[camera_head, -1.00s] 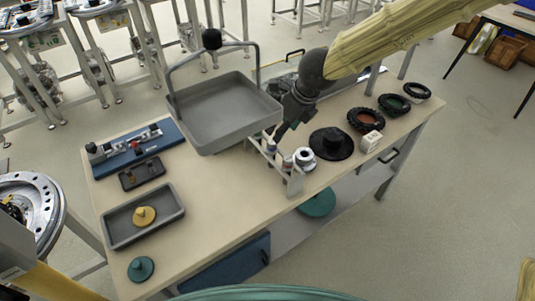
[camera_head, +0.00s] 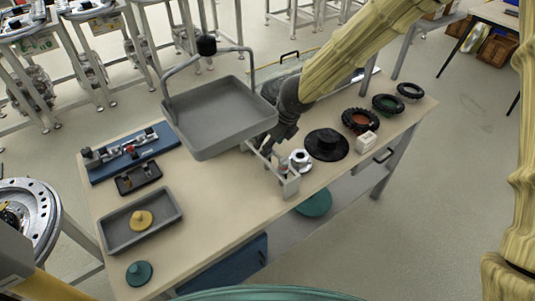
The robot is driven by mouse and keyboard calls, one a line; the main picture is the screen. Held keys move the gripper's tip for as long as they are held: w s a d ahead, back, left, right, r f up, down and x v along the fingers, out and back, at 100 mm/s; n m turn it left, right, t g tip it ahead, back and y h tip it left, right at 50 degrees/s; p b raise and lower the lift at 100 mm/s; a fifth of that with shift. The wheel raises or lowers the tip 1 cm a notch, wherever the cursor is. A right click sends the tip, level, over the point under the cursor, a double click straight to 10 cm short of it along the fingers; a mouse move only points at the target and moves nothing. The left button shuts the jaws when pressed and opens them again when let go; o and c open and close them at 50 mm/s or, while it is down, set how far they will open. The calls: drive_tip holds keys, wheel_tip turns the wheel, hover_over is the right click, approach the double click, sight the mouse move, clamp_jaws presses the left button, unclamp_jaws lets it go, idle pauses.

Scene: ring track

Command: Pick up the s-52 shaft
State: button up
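My gripper (camera_head: 269,146) is dark and points down at the far end of a small light rack (camera_head: 289,187) near the middle of the table. The gripper hides most of what the rack holds, and its fingers are too small and dark to show whether they are open or shut. A silvery flanged part (camera_head: 300,158) stands beside the rack, to the right of the gripper. No label is readable, so I cannot tell which part is the s-52 shaft.
A raised grey tray (camera_head: 220,118) with a handle stands close left of my gripper. A black disc (camera_head: 327,146), a white box (camera_head: 367,142) and several rings lie to the right. A grey bin (camera_head: 121,235) with a yellow part is at left. The front middle table is clear.

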drive_tip(key=shift+x, duration=1.2)
clamp_jaws()
